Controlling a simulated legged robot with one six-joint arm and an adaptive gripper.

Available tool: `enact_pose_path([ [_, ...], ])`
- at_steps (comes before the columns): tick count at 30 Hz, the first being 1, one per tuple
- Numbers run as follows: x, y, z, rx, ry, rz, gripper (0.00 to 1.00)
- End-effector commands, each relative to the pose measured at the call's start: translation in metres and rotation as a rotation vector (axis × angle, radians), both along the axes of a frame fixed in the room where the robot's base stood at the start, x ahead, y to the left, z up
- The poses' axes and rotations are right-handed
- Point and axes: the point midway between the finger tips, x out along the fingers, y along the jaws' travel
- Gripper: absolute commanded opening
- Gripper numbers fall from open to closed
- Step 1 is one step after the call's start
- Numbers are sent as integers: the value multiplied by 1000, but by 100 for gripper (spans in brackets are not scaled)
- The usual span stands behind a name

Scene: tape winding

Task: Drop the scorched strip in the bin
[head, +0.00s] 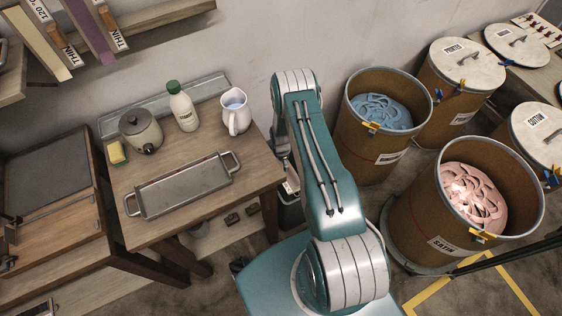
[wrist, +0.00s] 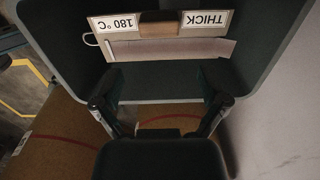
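In the wrist view, a pale strip (wrist: 170,49) with a tan, label-bearing backing (wrist: 190,31) lies in or over the dark bin (wrist: 255,60). The labels read "180 °C" and "THICK" and appear upside down. I cannot make out scorch marks. My gripper (wrist: 162,82) is open, its two fingers apart at the bin's near side with nothing seen between them. The strip shows beyond the fingertips, apart from them. In the head view, my arm hides the gripper and most of the bin (head: 291,213); a pale piece shows at the bin's top.
A wooden table (head: 202,222) left of my arm holds a metal tray (head: 184,187), a white pitcher (head: 235,113), a bottle (head: 183,108), a pot (head: 141,132) and a sponge (head: 117,153). Brown drums (head: 385,150) stand at right. The wall is close behind.

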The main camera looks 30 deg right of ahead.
Motion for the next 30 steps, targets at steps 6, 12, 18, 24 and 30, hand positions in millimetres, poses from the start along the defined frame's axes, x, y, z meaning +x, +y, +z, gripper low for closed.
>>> enact_pose_path([
  [6,0,0,0,0,0,0,100],
  [12,0,0,3,0,0,0,100],
  [18,1,0,30,0,-1,0,100],
  [24,1,-1,68,0,-2,0,100],
  [30,1,-1,102,0,-1,0,100],
])
